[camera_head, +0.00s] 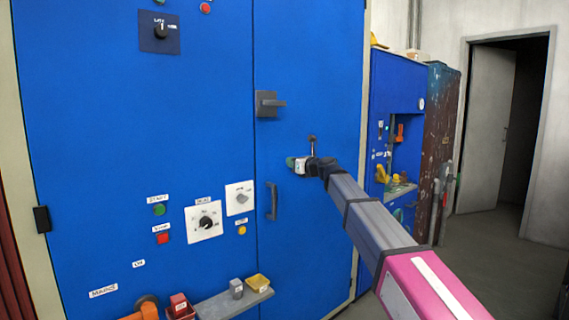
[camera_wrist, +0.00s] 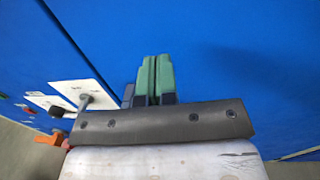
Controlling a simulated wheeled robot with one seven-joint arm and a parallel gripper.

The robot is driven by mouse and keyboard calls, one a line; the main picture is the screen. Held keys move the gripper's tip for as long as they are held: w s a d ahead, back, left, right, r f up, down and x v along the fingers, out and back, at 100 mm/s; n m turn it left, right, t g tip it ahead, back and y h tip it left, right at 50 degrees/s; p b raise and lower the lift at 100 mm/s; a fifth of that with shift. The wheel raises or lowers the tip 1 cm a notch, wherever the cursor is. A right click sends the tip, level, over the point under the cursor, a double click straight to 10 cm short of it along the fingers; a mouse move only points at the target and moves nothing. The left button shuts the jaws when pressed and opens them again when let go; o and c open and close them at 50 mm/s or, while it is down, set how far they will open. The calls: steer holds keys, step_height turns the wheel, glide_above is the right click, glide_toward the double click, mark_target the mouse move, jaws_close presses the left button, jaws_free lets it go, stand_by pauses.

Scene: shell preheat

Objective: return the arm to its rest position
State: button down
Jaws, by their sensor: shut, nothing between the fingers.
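My arm reaches in from the lower right of the head view, with a pink section near the base and grey links beyond. My gripper (camera_head: 291,162) is at its far end, in front of the blue cabinet door (camera_head: 310,90). In the wrist view the two green fingers of my gripper (camera_wrist: 155,76) lie side by side, shut and empty. Blue panel surface fills the view behind them. I cannot tell the exact gap between the fingertips and the panel.
A grey door handle (camera_head: 271,201) and a latch (camera_head: 268,104) are close to my gripper. White dial plates (camera_head: 204,221) and buttons are on the left panel. A small shelf (camera_head: 225,305) holds little boxes below. Open floor (camera_head: 490,265) and a doorway lie to the right.

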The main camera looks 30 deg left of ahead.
steer(key=s+v, duration=0.1)
steer(key=v, duration=0.9)
steer(key=w+d+f+n+h, duration=0.1)
steer(key=d+f+n+h, duration=0.45)
steer(key=d+f, duration=1)
steer(key=w+d+f+n+h, duration=0.1)
steer(key=d+f+n+h, duration=0.4)
steer(key=d+f, duration=1)
steer(key=s+d+f+n+g+h, duration=0.2)
steer(key=s+d+f+n, duration=0.3)
steer(key=s+d+f, duration=0.3)
steer(key=s+d+f+n+g+h, duration=0.3)
steer(key=s+d+f+n, duration=0.3)
steer(key=d+f, duration=0.8)
steer(key=s+d+h, duration=0.1)
steer(key=s+d, duration=0.1)
steer(key=d, duration=0.2)
steer(key=shift+d+f+g+h, duration=0.3)
steer(key=shift+d+f+h, duration=0.05)
steer(key=shift+a, duration=0.1)
